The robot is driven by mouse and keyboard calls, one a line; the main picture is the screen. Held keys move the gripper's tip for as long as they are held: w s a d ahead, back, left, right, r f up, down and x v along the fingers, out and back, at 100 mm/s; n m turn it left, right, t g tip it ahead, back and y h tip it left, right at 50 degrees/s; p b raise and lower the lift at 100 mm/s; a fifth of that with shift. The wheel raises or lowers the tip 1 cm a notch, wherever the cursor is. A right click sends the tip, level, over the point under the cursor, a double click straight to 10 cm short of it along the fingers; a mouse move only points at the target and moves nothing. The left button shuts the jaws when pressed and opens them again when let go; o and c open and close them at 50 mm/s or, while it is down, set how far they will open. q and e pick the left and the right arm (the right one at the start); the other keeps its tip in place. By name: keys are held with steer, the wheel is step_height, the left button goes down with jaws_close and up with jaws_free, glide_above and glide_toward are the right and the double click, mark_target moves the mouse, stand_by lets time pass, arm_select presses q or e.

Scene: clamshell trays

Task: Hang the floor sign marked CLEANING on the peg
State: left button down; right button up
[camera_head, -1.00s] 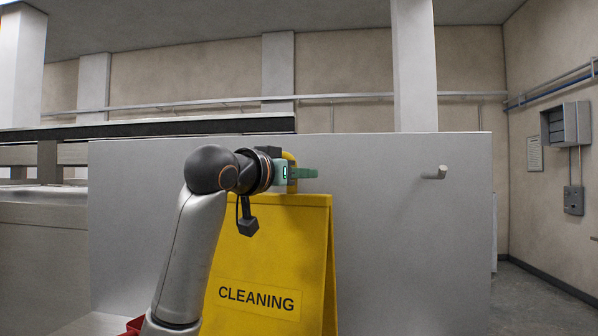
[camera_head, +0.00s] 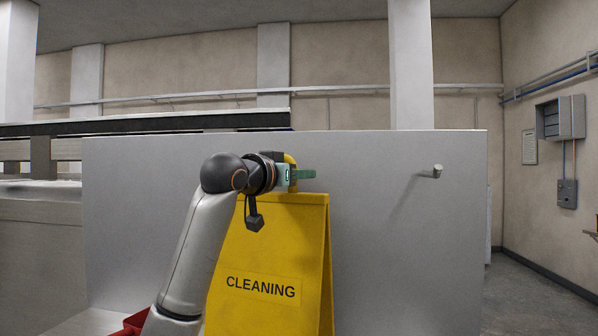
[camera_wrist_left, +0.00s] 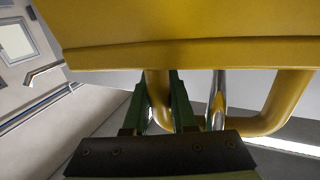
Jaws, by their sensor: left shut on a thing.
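The yellow floor sign (camera_head: 290,240) marked CLEANING hangs upright from my left gripper (camera_head: 303,174) in the head view. The gripper is shut on the sign's yellow handle loop at its top. In the left wrist view the green fingers (camera_wrist_left: 160,108) close around one side of the handle (camera_wrist_left: 285,105), below the sign's broad yellow edge (camera_wrist_left: 190,40). The peg (camera_head: 437,171) sticks out of the grey panel to the right of the sign, at about the handle's height in the picture, and apart from it. In the left wrist view a shiny metal rod (camera_wrist_left: 217,98) shows within the handle loop. My right gripper is out of view.
The grey upright panel (camera_head: 400,250) stands behind the sign and carries the peg. The panel between sign and peg is bare. A red thing (camera_head: 133,325) lies low at the left, partly hidden by my arm. A wall box (camera_head: 562,120) is far right.

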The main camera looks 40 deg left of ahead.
arm_select(q)
steer(key=shift+w+a+f, duration=0.25)
steer(key=shift+w+a, duration=0.15)
steer(key=shift+w, duration=0.3)
steer(key=shift+f, duration=0.2)
steer(key=c, duration=0.6)
jaws_free()
steer(key=shift+c, duration=0.2)
steer(key=s+d+b, duration=0.1)
steer(key=s+b, duration=0.3)
steer(key=s, duration=0.8)
steer(key=shift+s+d+r, duration=0.15)
steer(key=shift+s+d, duration=0.05)
steer(key=shift+s, duration=0.05)
